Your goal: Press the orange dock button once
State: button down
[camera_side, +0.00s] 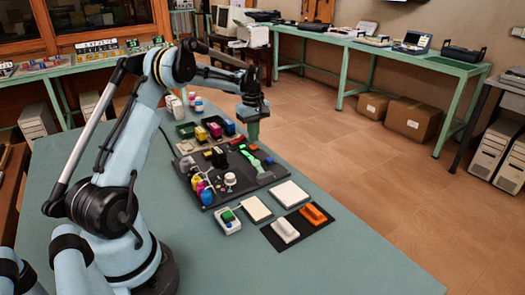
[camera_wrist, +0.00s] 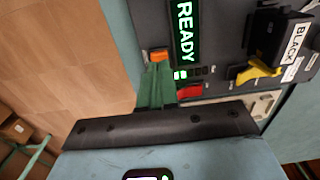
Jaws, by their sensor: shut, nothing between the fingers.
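The orange dock button (camera_wrist: 158,56) is at the top of the fingers in the wrist view, beside the lit green READY display (camera_wrist: 185,32). In the side view the orange button (camera_side: 253,147) shows as a small patch on the dark dock (camera_side: 275,172). My gripper (camera_wrist: 157,68) has green fingers, shut and empty, pointing at the dock with the tips at the button's near edge. In the side view my gripper (camera_side: 252,138) hangs just above the button. I cannot tell whether the tips touch it. The fingers hide part of the panel.
A red button (camera_wrist: 190,91) lies right beside the fingers. A black cartridge (camera_wrist: 275,38) with a yellow lever (camera_wrist: 258,72) stands further right. The table's right front is clear.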

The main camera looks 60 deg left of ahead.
aim_at(254, 145)
jog(key=shift+f, duration=1)
dwell(0.5)
jog(key=shift+r, duration=3.5)
